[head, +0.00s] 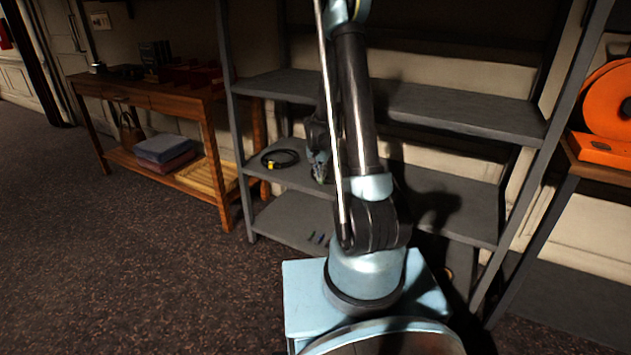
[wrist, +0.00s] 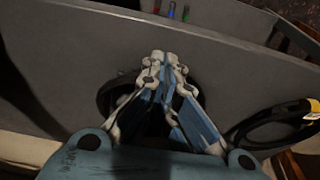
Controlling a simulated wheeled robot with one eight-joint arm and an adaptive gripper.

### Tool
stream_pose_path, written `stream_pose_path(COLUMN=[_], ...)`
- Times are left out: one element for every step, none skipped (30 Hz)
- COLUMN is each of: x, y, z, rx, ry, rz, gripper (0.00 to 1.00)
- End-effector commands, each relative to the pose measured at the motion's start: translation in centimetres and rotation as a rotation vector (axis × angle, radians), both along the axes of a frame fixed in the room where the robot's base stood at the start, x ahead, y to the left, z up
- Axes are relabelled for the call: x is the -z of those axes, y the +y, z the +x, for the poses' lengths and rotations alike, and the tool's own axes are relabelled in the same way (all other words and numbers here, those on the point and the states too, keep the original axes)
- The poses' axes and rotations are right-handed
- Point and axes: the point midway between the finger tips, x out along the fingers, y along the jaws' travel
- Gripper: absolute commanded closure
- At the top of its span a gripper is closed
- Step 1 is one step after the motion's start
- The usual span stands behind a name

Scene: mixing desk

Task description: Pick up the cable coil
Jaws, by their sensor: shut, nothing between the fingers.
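The cable coil (head: 286,157) is a black loop with a yellow piece on it. It lies flat on the middle shelf board near its left end. In the wrist view the coil (wrist: 232,134) is at the right edge, partly cut off, with the yellow piece at the far right. My gripper (wrist: 168,60) is shut and empty, its fingertips together above the grey board. It is beside the coil, apart from it. In the head view my gripper (head: 319,165) is right of the coil, partly hidden behind my arm.
The grey shelf unit (head: 455,105) has a board above the coil and posts at its sides. Small coloured items (head: 316,237) lie on the lower board. A wooden table (head: 150,95) stands left. An orange reel (head: 608,100) is at right. A dark round patch (wrist: 108,95) surrounds my gripper, perhaps shadow.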

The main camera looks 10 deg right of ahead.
Motion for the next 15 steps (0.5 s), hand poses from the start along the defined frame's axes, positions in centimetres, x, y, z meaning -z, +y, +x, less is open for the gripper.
stream_pose_path(x=[0.0, 0.0, 0.0, 0.0, 0.0, 0.0, 0.0, 0.3, 0.7, 0.9, 1.0, 1.2, 1.3, 1.4, 1.5], y=[-0.7, -1.0, -1.3, -1.6, -1.8, -2.2, -2.4, -2.3, -2.2, -2.2, -2.2, -2.2, -2.2, -2.2, -2.2], z=[0.8, 1.2, 1.7, 2.1, 2.5, 2.9, 3.2, 3.2, 3.1, 3.1, 3.1, 3.1, 3.1, 3.1, 3.0], rx=[0.004, 0.004, 0.003, 0.002, 0.002, 0.003, 0.003, 0.001, 0.001, 0.001, 0.001, 0.001, 0.001, 0.001, 0.001], ry=[-0.001, -0.001, 0.0, 0.0, 0.0, 0.0, 0.0, 0.0, -0.001, -0.001, -0.001, -0.001, -0.001, -0.001, -0.001], rz=[0.001, 0.001, 0.001, 0.0, 0.0, 0.001, 0.001, 0.0, 0.001, 0.001, 0.001, 0.001, 0.001, 0.001, 0.001], gripper=[1.0, 1.0, 1.0, 1.0, 1.0, 1.0, 1.0, 1.0, 1.0, 1.0, 1.0, 1.0, 1.0, 1.0, 1.0])
